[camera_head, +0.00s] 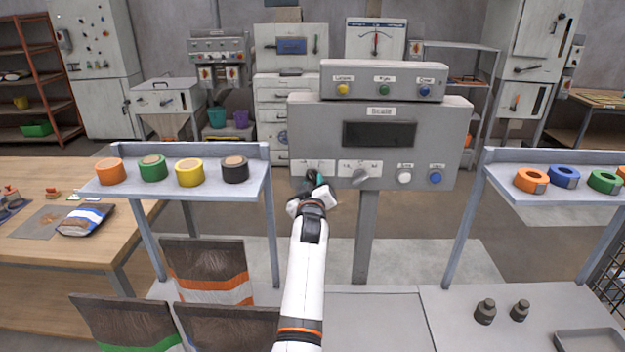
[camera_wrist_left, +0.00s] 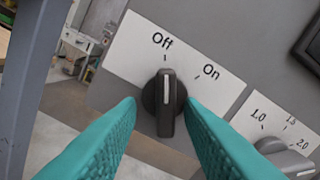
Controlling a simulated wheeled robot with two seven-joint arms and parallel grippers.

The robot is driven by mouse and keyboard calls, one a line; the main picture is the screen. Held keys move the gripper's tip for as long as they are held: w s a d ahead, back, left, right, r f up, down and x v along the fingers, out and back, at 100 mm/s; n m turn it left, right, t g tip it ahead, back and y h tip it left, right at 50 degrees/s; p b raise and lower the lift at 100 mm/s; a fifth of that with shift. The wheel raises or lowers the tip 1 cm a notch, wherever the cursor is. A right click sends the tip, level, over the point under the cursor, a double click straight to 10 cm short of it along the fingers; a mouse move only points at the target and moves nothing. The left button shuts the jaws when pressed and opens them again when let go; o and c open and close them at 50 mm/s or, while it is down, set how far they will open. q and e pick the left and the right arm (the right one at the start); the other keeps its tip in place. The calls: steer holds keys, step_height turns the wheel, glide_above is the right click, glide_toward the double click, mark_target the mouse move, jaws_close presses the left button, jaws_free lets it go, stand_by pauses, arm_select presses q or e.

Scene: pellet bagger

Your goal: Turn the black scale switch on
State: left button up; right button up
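The black scale switch (camera_wrist_left: 165,103) is a round knob with a raised bar and a white line. Its line points up at the "Off" mark, with "On" to the right. It sits on a white label on the grey scale panel (camera_head: 452,130). My left gripper (camera_head: 313,183) is at the panel's lower left and mostly hides the switch in the head view. In the left wrist view its teal fingers (camera_wrist_left: 160,112) are open, one on each side of the knob. I cannot tell whether they touch it. My right gripper is not in view.
A second knob (camera_head: 361,178) with a numbered scale is right of the switch. A white button (camera_head: 404,177) and a blue button (camera_head: 435,178) follow. The dark display (camera_head: 379,134) is above. A shelf of tape rolls (camera_head: 258,190) stands close on the left.

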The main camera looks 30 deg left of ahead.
arm_select(q)
steer(key=shift+s+d+r, duration=0.35)
steer(key=shift+s, duration=0.05)
steer(key=shift+c, duration=0.9)
steer(key=c, duration=0.3)
jaws_close()
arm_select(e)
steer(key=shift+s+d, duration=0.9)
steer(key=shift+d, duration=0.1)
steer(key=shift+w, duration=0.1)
